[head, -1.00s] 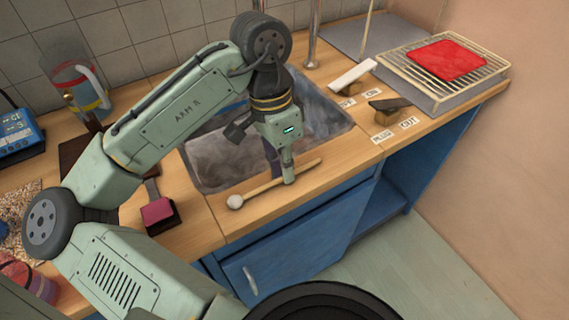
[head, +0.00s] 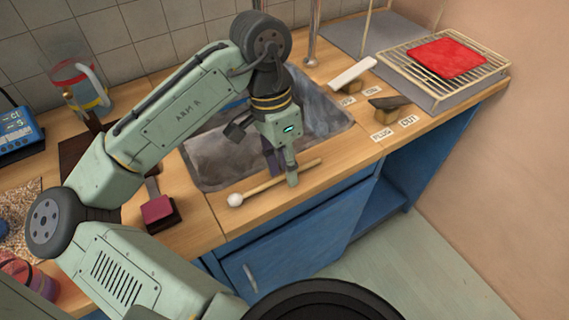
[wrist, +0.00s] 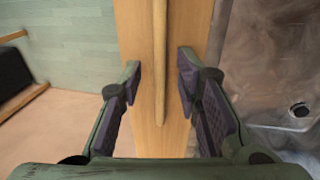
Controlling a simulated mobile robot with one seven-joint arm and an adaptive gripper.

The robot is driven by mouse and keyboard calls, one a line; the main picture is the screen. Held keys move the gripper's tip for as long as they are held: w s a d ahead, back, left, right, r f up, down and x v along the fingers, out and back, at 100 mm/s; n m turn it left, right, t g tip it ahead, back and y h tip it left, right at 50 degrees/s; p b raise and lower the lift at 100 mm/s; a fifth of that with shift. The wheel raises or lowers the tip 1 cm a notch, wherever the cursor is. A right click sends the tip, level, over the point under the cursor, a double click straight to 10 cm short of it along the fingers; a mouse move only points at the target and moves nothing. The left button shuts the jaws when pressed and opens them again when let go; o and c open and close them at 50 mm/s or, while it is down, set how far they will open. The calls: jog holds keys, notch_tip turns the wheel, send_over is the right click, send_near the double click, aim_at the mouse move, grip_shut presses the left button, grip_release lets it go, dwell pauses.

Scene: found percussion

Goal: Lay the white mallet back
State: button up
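The white mallet has a round white head (head: 235,200) and a pale wooden handle (head: 308,165). It lies on the wooden counter strip between the sink and the front edge, head to the left. My gripper (head: 281,173) points down over the handle. In the wrist view my gripper (wrist: 160,78) is open, with the handle (wrist: 160,55) running between its two purple-padded fingers and a gap on each side. The mallet's head is out of the wrist view. Part of the handle is hidden behind a finger in the head view.
The sink (head: 205,165) lies just behind the strip. A dark block with a red-purple top (head: 157,208) stands left. Two rocker-like pieces, one white (head: 353,73) and one dark (head: 388,103), stand right. A wire rack (head: 487,72) holds a red cloth (head: 447,58).

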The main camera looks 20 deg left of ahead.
jog(key=v, duration=1.2)
